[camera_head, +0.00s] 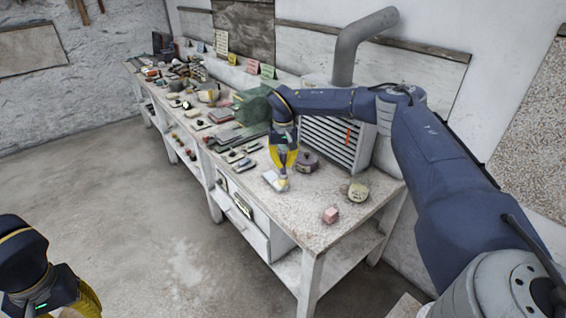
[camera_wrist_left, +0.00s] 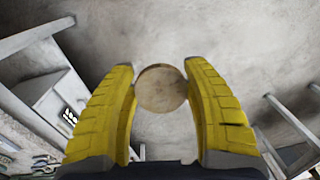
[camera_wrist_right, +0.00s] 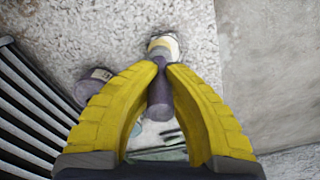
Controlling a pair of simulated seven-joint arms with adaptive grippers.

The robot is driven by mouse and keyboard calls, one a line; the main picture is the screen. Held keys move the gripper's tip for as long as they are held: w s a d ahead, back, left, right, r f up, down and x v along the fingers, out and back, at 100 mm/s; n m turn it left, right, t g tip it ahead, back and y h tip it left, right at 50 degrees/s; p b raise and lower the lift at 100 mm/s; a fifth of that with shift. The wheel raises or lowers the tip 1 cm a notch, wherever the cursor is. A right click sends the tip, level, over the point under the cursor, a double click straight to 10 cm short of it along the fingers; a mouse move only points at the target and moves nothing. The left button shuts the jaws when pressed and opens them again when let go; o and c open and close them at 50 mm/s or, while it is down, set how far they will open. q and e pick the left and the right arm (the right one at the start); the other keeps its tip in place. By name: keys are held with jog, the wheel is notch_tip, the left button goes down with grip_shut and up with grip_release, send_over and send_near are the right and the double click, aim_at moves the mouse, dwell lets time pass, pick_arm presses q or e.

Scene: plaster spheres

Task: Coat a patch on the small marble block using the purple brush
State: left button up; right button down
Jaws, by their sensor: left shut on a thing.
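My right gripper (camera_head: 281,185) reaches down onto the near part of the bench. In the right wrist view its fingertips (camera_wrist_right: 160,64) are closed around a purple-handled brush (camera_wrist_right: 160,98), with a pale end beyond the fingertips. A small white block (camera_head: 270,177) lies beneath the gripper, partly hidden by it; I cannot tell whether the brush touches it. My left gripper (camera_wrist_left: 161,75) is shut on a round tan thing (camera_wrist_left: 161,88), seen end-on, above the floor. In the head view only part of the left gripper shows, at the lower left corner.
A purple pot (camera_head: 307,163) stands just right of the right gripper. A pink block (camera_head: 330,215) and a round pale container (camera_head: 358,191) stand near the bench's right end. A slatted grey unit (camera_head: 330,145) stands behind. Many small items crowd the far bench.

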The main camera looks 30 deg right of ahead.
jog(key=shift+f, duration=0.5)
jog(key=shift+s, duration=0.15)
jog(key=shift+s, duration=0.5)
jog(key=shift+w, duration=0.1)
jog(key=shift+w, duration=1.25)
jog(key=shift+s, duration=0.2)
jog(key=shift+s, duration=1.15)
jog(key=shift+w, duration=0.2)
